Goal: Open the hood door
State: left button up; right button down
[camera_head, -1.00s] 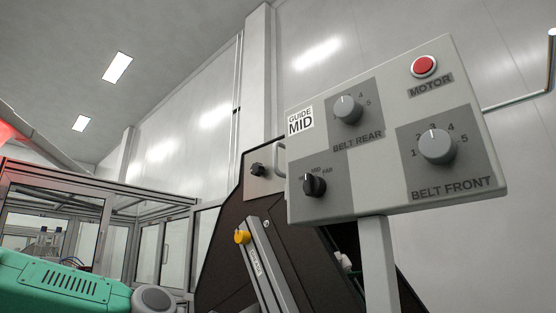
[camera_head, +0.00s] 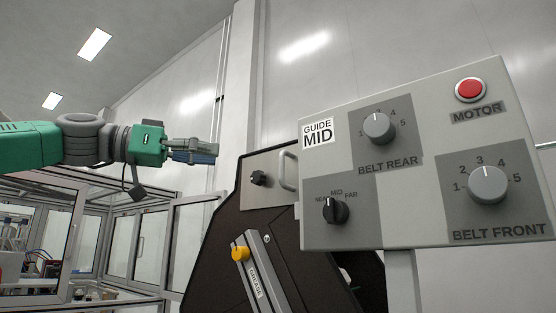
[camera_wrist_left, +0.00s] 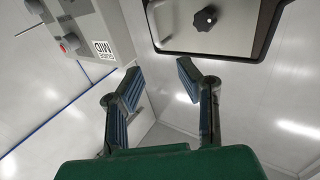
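A grey panel (camera_head: 265,180) with a black star knob (camera_head: 258,178) and a light curved handle (camera_head: 288,171) sits on the upper part of the dark machine body; I take it as the hood door. It is flush and looks shut. In the left wrist view the panel (camera_wrist_left: 178,38) and its knob (camera_wrist_left: 205,19) show at the top, beyond my fingertips. My left gripper (camera_head: 200,151) is level, up and left of the panel, apart from it. In the left wrist view its two blue-padded fingers (camera_wrist_left: 161,78) are spread with nothing between them. My right gripper is out of view.
A control box (camera_head: 350,225) with knobs and a red motor button (camera_head: 471,90) stands close to the right of the panel. A grey rail with a yellow knob (camera_head: 240,253) runs down the machine's front. Glazed framed enclosures (camera_head: 110,245) stand at the left.

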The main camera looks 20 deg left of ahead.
pick_arm(q)
jog(key=p, duration=0.1)
send_near(282, 159)
jog(key=x, duration=0.2)
jog(key=shift+w+a+p+x, duration=0.15)
jog(key=shift+p+x, duration=0.35)
jog(key=shift+x, duration=1.55)
jog(key=shift+w+a+p+x, duration=0.15)
jog(key=shift+p+x, duration=0.35)
jog(key=shift+x, duration=1.55)
jog(key=shift+d, duration=0.1)
grip_shut()
